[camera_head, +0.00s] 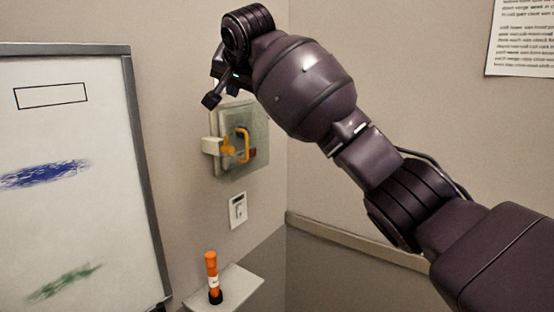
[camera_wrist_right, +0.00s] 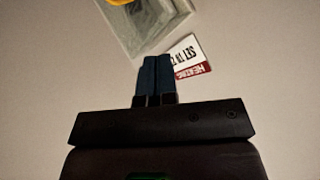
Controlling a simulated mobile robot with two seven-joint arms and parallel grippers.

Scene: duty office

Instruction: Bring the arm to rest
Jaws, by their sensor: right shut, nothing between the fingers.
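My right arm reaches in from the right in the head view, with its wrist raised near the wall. My right gripper (camera_head: 211,99) hangs at the arm's end, beside the upper left of a wall box, with clear space between it and the whiteboard. In the right wrist view its blue fingers (camera_wrist_right: 155,78) are together with nothing between them. The left gripper is not in the head view.
A pale wall box (camera_head: 257,167) carries a yellow handle (camera_head: 243,146). A label (camera_wrist_right: 191,56) shows near my fingers. A switch plate (camera_head: 237,210) is below the box. An orange torch-like object (camera_head: 211,271) stands on a small shelf (camera_head: 241,288). A whiteboard (camera_head: 70,135) is at left.

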